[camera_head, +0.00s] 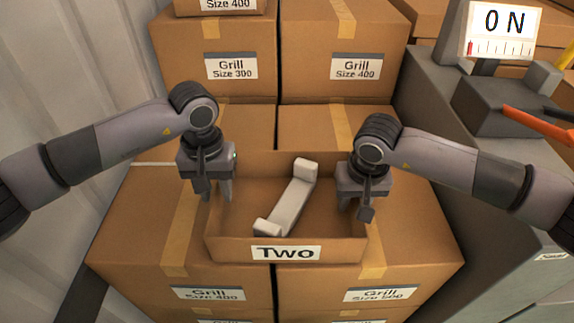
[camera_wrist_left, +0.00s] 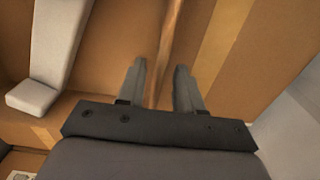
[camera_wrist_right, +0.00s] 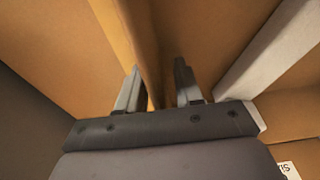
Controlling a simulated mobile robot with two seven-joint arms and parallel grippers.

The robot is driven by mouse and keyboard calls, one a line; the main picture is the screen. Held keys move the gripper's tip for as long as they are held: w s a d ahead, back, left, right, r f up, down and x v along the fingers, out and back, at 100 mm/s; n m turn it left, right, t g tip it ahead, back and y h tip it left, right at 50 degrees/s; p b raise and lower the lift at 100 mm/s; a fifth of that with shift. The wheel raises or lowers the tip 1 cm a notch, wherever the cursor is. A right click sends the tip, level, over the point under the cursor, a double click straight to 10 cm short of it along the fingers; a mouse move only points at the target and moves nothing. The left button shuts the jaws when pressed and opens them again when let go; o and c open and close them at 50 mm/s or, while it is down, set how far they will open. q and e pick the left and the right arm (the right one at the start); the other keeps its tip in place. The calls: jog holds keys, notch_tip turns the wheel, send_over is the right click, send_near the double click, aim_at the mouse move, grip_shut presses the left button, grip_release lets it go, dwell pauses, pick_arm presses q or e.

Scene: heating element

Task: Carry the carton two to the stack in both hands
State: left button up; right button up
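The open carton labelled Two (camera_head: 290,252) appears to rest on top of closed Grill boxes (camera_head: 130,235), its label facing me. A pale grey bracket-shaped part (camera_head: 290,205) lies inside it; part of it also shows in the left wrist view (camera_wrist_left: 52,50). My left gripper (camera_head: 217,193) is at the carton's left wall, with its fingers apart on either side of the wall edge (camera_wrist_left: 168,50). My right gripper (camera_head: 353,202) is at the right wall, with its fingers apart around the wall edge (camera_wrist_right: 138,45). Both grippers point down, and gaps show between fingers and walls.
Taller stacked Grill boxes (camera_head: 215,35) stand behind the carton. A corrugated wall (camera_head: 95,60) is at the left. A grey machine (camera_head: 450,110) with an ON display (camera_head: 503,22) and an orange handle (camera_head: 538,122) stands at the right.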

jog(key=shift+r, duration=0.15)
pick_arm(q)
notch_tip(320, 180, up, 12)
pick_arm(e)
jog(key=r, duration=0.4)
jog(key=s+r, duration=0.1)
jog(key=r, duration=0.6)
jog(key=shift+s+r, duration=0.35)
jog(key=shift+s, duration=0.05)
pick_arm(q)
jog(key=shift+s+f, duration=0.15)
pick_arm(e)
jog(key=shift+s+f, duration=0.1)
jog(key=shift+s, duration=0.05)
